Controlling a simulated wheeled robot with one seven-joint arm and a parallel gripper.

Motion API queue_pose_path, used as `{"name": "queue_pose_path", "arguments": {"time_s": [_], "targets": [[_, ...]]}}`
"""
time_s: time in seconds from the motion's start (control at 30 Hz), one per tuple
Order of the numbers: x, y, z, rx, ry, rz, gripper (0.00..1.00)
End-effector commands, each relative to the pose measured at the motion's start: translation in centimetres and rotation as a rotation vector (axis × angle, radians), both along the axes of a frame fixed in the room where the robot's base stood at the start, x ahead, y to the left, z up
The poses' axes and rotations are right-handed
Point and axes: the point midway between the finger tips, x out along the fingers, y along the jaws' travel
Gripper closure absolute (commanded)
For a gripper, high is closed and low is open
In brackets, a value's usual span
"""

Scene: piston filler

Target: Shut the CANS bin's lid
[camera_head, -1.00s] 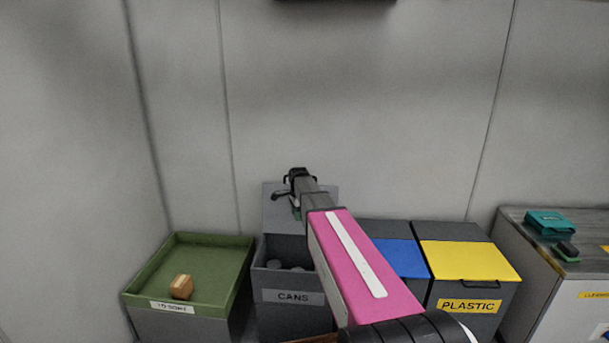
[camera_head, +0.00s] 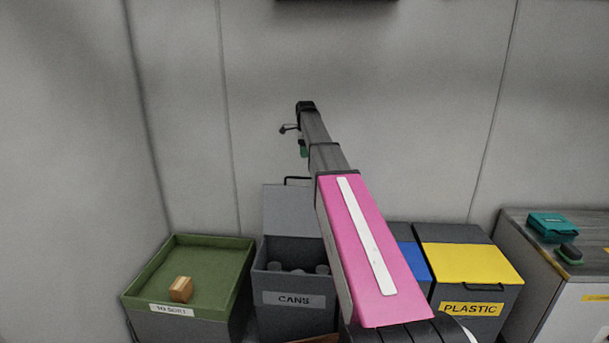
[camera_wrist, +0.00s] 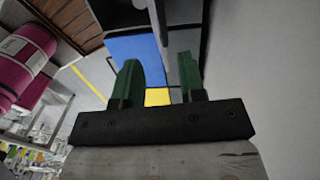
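The CANS bin (camera_head: 295,308) is dark grey with several dark cans inside. Its grey lid (camera_head: 288,212) stands upright at the back of the bin, open, with a dark handle (camera_head: 297,180) along its top edge. My gripper (camera_head: 296,140) is above the raised lid, apart from its handle in the head view. In the wrist view my gripper (camera_wrist: 158,78) has its two green fingers spread with nothing between them. My arm hides the lid's right edge and part of the bin's right side.
A green TO SORT tray (camera_head: 210,258) with a small brown block (camera_head: 181,289) stands left of the CANS bin. A blue-lidded bin (camera_head: 412,260) and the yellow-lidded PLASTIC bin (camera_head: 468,263) stand right, both shut. The wall (camera_head: 400,120) is close behind.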

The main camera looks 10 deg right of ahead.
Motion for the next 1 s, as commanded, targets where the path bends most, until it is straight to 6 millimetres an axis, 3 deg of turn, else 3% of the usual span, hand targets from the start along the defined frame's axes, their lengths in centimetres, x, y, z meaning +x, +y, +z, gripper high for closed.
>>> {"name": "queue_pose_path", "arguments": {"time_s": [0.17, 0.7, 1.0], "targets": [[0.1, -0.1, -0.6, -0.001, 0.003, -0.02, 0.63], [-0.5, 0.1, -9.1, -0.001, 0.002, -0.018, 0.63], [-0.6, 0.2, -10.4, -0.001, 0.001, -0.017, 0.63]]}}
